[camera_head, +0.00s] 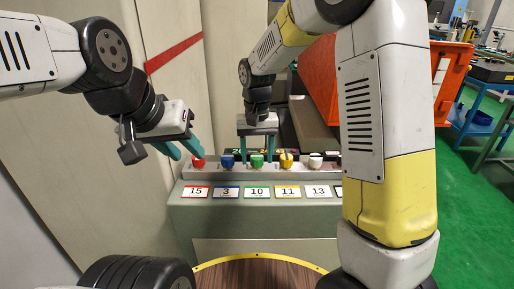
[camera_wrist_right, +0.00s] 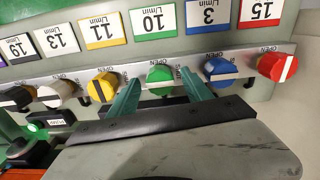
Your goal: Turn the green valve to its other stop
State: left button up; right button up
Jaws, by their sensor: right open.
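The green valve (camera_head: 257,160) is a round knob in the middle of a row on the grey panel, above the label "10". In the right wrist view the green valve (camera_wrist_right: 160,76) shows a pale bar lying roughly along the row. My right gripper (camera_head: 257,151) points down at it. In the right wrist view my right gripper (camera_wrist_right: 161,82) is open, with one teal finger on each side of the knob; whether they touch it I cannot tell. My left gripper (camera_head: 187,154) is at the left near the red valve (camera_head: 198,162), its two fingers apart and empty.
A blue valve (camera_head: 227,161) and a yellow valve (camera_head: 286,160) sit close on either side of the green one. A white valve (camera_head: 315,160) is further right.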

aim_at(259, 157)
notch_tip(259, 157, up, 8)
jog(key=shift+f, duration=0.15)
dwell(0.4)
jog(key=shift+s+d+r, duration=0.15)
jog(key=shift+d+r, duration=0.1)
jog(key=shift+r, duration=0.05)
jog(key=s+d+r+t+y, duration=0.1)
jog(key=s+d+r+t, duration=0.2)
jog(key=s+d, duration=0.4)
jog(key=s+d+r+t+y, duration=0.1)
jog(key=s+d+r+t, duration=0.2)
jog(key=s, duration=0.9)
jog(key=d, duration=0.3)
jog(key=shift+s+d+r+m, duration=0.15)
jog(key=shift+d+m, duration=0.15)
jog(key=shift+d, duration=0.05)
